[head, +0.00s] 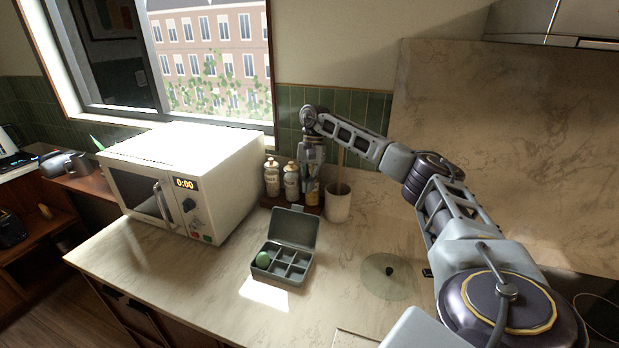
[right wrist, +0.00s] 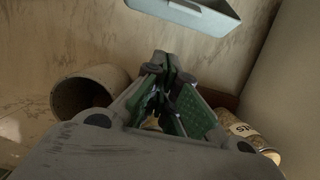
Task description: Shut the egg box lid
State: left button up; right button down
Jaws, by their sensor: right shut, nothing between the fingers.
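The grey-green egg box (head: 282,262) stands on the counter with its lid (head: 294,226) raised at the back. The box has several compartments, and a green egg (head: 263,259) sits in one on the left side. My right gripper (head: 312,178) points down behind the raised lid, near the jars. In the right wrist view the gripper (right wrist: 168,62) is shut and empty, and the grey lid (right wrist: 192,14) shows at the top edge, apart from the fingertips. My left gripper is not in view.
A white microwave (head: 184,180) stands left of the box. Jars (head: 272,178) on a dark tray stand behind the box, and a pale utensil pot (head: 338,204) stands right of my gripper. A round translucent disc (head: 380,285) lies on the right. The counter in front is clear.

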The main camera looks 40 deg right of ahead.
jog(key=shift+s+a+f+p, duration=0.35)
jog(key=shift+a+f, duration=0.2)
jog(key=shift+a, duration=0.15)
jog(key=shift+s+a+f+p, duration=0.4)
jog(key=shift+a+f, duration=0.1)
jog(key=shift+a, duration=0.2)
jog(key=shift+s+a+f+p, duration=0.35)
jog(key=shift+a+f, duration=0.2)
jog(key=shift+a, duration=0.15)
jog(key=shift+s+a+r, duration=0.1)
jog(key=shift+a, duration=0.1)
